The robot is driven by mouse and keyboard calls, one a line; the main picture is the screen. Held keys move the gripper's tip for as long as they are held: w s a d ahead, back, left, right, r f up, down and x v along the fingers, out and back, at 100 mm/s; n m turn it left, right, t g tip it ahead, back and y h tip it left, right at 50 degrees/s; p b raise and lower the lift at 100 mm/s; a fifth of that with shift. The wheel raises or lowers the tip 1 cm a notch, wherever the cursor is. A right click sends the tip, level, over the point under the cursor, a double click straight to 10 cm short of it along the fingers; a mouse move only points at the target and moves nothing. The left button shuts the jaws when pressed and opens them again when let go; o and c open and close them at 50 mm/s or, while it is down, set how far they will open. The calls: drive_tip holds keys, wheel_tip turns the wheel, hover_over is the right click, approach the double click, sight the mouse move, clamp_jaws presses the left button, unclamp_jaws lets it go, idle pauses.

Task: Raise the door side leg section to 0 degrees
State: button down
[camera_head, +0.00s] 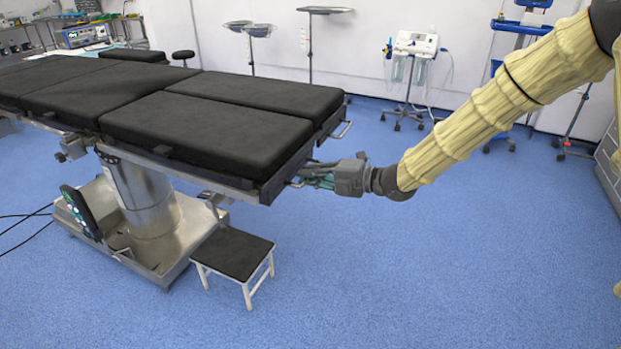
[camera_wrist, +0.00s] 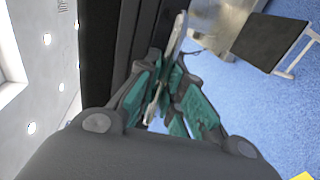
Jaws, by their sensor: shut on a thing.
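The operating table has two black leg sections at its right end in the head view. The near leg section (camera_head: 208,136) and the far leg section (camera_head: 262,97) lie side by side and look close to level; I cannot tell the exact angle. I cannot tell which is the door side. A metal handle (camera_head: 297,184) is at the end of the near section, and it also shows in the wrist view (camera_wrist: 178,36). My gripper (camera_head: 314,180) is shut on this handle, its green-padded fingers (camera_wrist: 163,88) on both sides of it. The fingers partly hide the handle.
A small black-topped step stool (camera_head: 234,254) stands below the near leg section, beside the table's metal base (camera_head: 150,205). A second handle (camera_head: 342,130) is at the far section's end. A wheeled suction stand (camera_head: 410,75) is by the back wall.

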drive_tip(key=shift+r, duration=0.65)
drive_tip(key=c, duration=1.5)
unclamp_jaws()
drive_tip(key=shift+f, duration=0.1)
drive_tip(key=v, duration=1.2)
drive_tip(key=shift+s, duration=0.2)
